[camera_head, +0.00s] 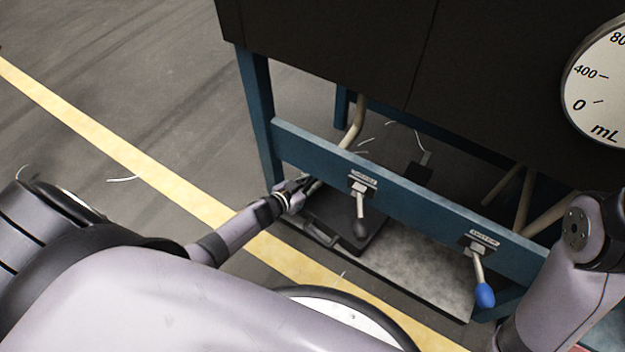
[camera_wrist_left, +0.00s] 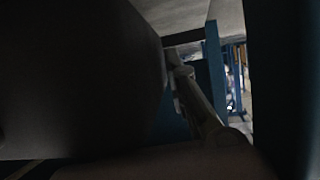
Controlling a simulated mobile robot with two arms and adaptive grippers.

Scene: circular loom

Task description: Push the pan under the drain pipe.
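The pan (camera_head: 336,213) is a shallow dark tray with a handle at its near edge. It sits on a grey slab beneath the loom's blue rail, which partly hides it. My left gripper (camera_head: 308,188) is low at the pan's left side, by the rail. I cannot tell whether it touches the pan or how far its fingers are open. My right gripper is out of frame.
The blue rail (camera_head: 415,208) carries a dark-knobbed lever (camera_head: 360,222) and a blue-knobbed lever (camera_head: 483,285). A blue leg (camera_head: 257,105) stands behind my left gripper. More beige pipes (camera_head: 523,200) are at right.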

